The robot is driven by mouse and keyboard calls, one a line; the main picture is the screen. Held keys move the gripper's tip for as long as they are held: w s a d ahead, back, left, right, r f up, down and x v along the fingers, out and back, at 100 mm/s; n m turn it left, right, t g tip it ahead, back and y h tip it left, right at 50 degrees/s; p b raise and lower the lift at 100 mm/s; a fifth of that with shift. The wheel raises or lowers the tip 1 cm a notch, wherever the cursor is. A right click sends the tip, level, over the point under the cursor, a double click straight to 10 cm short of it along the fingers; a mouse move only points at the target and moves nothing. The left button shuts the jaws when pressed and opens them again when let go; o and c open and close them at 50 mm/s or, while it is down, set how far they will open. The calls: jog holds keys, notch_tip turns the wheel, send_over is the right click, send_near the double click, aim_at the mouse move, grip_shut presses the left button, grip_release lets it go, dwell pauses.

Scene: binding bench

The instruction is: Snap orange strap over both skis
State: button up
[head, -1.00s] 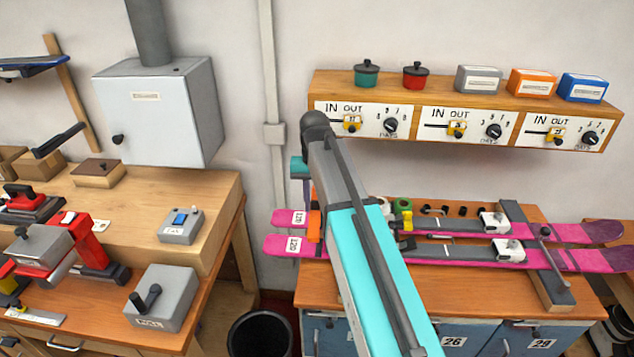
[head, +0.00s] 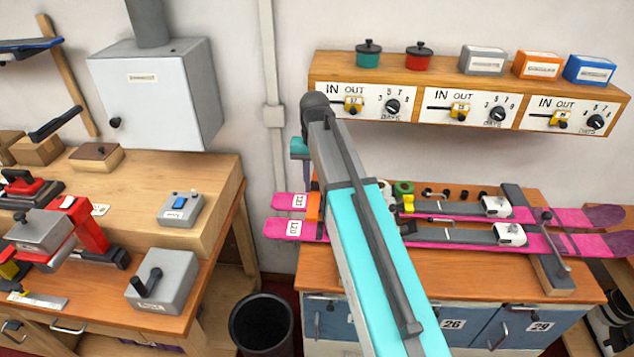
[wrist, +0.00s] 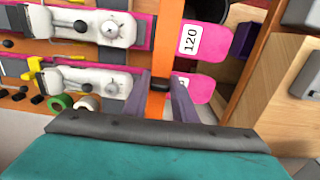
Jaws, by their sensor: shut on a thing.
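Two pink skis lie side by side across the bench: the back ski (head: 575,217) and the front ski (head: 600,245). Their near-left ends carry white number labels; one reads 120 in the wrist view (wrist: 189,39). An orange strap (head: 313,207) crosses both skis near those ends, beside my arm. In the wrist view the strap (wrist: 169,45) runs down between the skis' labelled ends and grey binding plates. My gripper (wrist: 160,84) is shut on the strap at a dark piece.
White bindings (head: 495,207) sit on the skis. Green and white rolls (wrist: 62,102) and a yellow clamp (wrist: 32,68) are close to my gripper. A dark cross bar (head: 545,245) spans the skis at right. A black bin (head: 262,325) stands below left.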

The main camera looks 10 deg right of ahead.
aim_at(315, 190)
jog(key=shift+f+b, duration=1.45)
jog(key=shift+f, duration=1.45)
jog(key=shift+o, duration=1.4)
grip_shut()
jog(key=shift+s, duration=0.1)
jog(key=shift+f+b, duration=0.55)
jog(key=shift+f, duration=1.45)
jog(key=o, duration=1.3)
grip_release()
